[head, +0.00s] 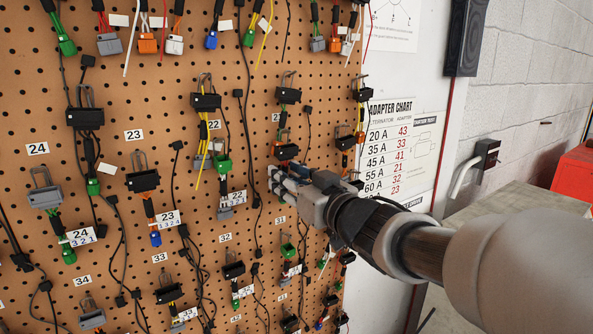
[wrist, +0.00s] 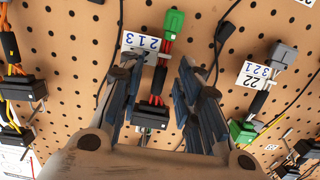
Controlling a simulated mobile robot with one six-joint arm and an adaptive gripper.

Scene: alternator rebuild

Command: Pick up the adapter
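Several adapters hang on a pegboard (head: 105,160); the task line does not say which is meant. The one in front of my gripper has a black connector (wrist: 152,116), red wires, a green plug (wrist: 173,22) and a white tag (wrist: 141,44) that appears upside down in the wrist view. My gripper (wrist: 158,85) is open, its two blue-padded fingers on either side of the wires and black connector. I cannot tell whether they touch. In the head view my gripper (head: 277,180) is close to the board, just below a black connector (head: 286,152), and covers what lies behind it.
A neighbouring adapter with a grey plug (wrist: 284,56) and green connector (wrist: 242,130) hangs right of the fingers in the wrist view; yellow-wired ones are at left. Thin black cables hang between. A printed adapter chart (head: 392,150) and a red box (head: 574,172) are at right.

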